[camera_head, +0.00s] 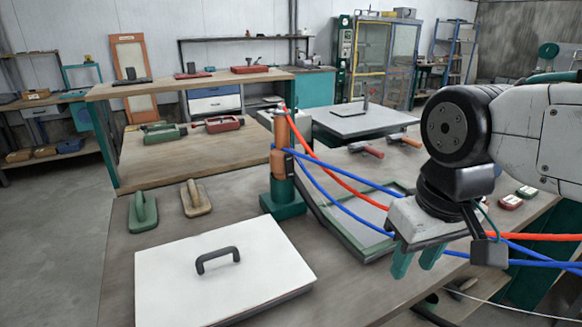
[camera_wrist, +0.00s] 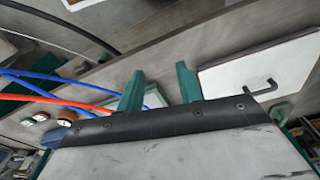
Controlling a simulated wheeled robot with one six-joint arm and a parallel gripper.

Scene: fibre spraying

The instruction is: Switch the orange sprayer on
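The orange sprayer (camera_head: 280,150) stands upright in a green holder (camera_head: 283,199) on the workbench (camera_head: 150,275), with red and blue hoses (camera_head: 350,190) running from it to the right. My gripper (camera_head: 416,262) is to the right of the sprayer and nearer the camera, its green fingers pointing down. In the wrist view the two green fingers (camera_wrist: 159,85) are spread apart with nothing between them. The sprayer cannot be made out in the wrist view. The sprayer's switch is too small to tell.
A white board with a black handle (camera_head: 230,270) lies at the bench front. A green float (camera_head: 143,211) and a beige float (camera_head: 195,199) lie left of the sprayer. A green-framed panel (camera_head: 355,220) lies right of it. Hoses pass beneath and behind my gripper.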

